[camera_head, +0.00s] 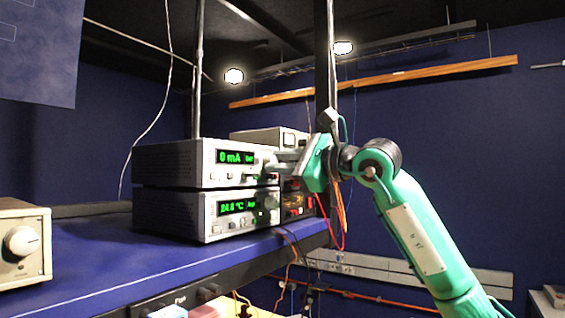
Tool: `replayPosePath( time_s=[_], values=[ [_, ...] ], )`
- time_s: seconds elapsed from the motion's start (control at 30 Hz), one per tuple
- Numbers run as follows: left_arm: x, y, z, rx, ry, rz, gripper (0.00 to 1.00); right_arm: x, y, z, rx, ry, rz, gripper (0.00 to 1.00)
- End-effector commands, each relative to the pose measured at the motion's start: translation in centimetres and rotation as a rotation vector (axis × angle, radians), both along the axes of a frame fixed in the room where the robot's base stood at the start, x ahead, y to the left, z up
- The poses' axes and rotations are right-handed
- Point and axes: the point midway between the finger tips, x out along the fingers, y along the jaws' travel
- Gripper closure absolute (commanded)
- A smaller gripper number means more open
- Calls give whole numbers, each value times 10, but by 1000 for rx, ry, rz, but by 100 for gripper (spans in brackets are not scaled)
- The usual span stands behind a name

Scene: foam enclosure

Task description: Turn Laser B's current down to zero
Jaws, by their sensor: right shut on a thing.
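A grey laser current unit (175,164) stands on top of another box on the blue shelf, left of centre. Its green display (232,157) reads 0 mA. No label saying Laser B is legible. My right gripper (271,165) reaches in from the right to the right part of this unit's front panel. My left gripper is not in view.
The unit below (165,212) shows about 24.0 °C. An instrument (26,243) with a large knob stands at the left edge. A metal post (325,60) and loose cables (341,215) are close to my right wrist. The front of the blue shelf (110,265) is clear.

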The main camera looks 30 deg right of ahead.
Motion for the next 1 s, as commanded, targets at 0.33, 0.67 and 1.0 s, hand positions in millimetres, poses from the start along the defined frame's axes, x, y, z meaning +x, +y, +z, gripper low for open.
replayPosePath(
  time_s=[0.33,0.67,1.0],
  values=[
    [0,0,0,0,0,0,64,0,0,0,1,1,-1,60],
    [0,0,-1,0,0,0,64,-1,-1,0,1,0,-1,55],
    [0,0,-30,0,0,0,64,-53,-22,-6,2,-3,-3,55]
  ],
)
